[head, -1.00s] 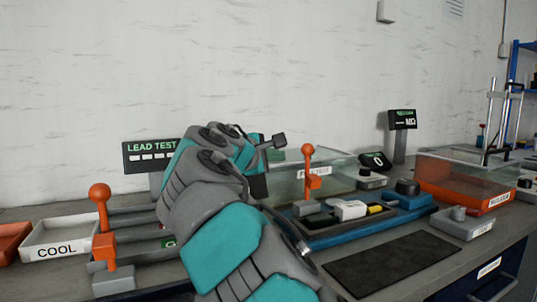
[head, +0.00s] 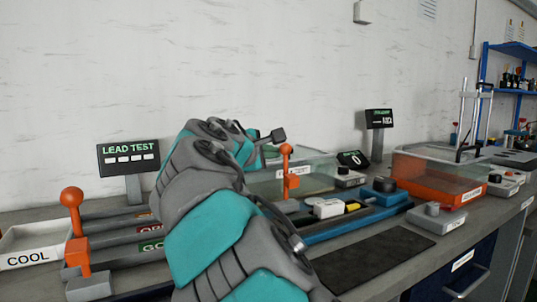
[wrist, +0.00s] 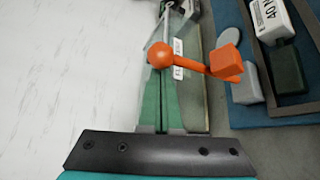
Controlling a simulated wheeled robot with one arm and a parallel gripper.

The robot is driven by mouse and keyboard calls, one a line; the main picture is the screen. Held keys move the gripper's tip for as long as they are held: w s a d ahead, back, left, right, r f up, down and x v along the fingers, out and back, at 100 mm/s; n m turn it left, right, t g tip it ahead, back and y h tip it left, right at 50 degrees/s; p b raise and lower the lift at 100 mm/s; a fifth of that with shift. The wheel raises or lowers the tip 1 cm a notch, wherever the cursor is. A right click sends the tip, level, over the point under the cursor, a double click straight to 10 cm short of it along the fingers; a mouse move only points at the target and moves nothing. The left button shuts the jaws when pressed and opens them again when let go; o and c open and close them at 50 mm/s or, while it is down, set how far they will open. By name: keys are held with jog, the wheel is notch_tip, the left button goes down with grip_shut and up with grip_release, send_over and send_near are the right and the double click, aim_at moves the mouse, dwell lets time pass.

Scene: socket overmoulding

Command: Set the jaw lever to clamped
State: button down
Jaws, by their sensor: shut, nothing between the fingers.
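An orange lever with a ball knob (head: 286,150) stands upright at the blue fixture (head: 340,229), past the end of my arm. I take it for the jaw lever; its set position cannot be read. In the wrist view its ball (wrist: 160,53) lies at the tips of my gripper (wrist: 162,74), and its stem runs right to an orange block (wrist: 226,62). My green fingers are shut with nothing between them. Whether they touch the ball is unclear. In the head view my arm hides most of the gripper.
A second orange lever (head: 73,225) stands at the left, beside the COOL tray (head: 28,258). A clear tank (head: 318,170) is behind the fixture. A white-and-black part (head: 328,208) lies on the fixture. The dark mat (head: 375,258) in front is bare.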

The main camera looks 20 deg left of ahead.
dwell(0.3)
jog(key=shift+s+d+m+b, duration=0.3)
jog(key=shift+b, duration=0.55)
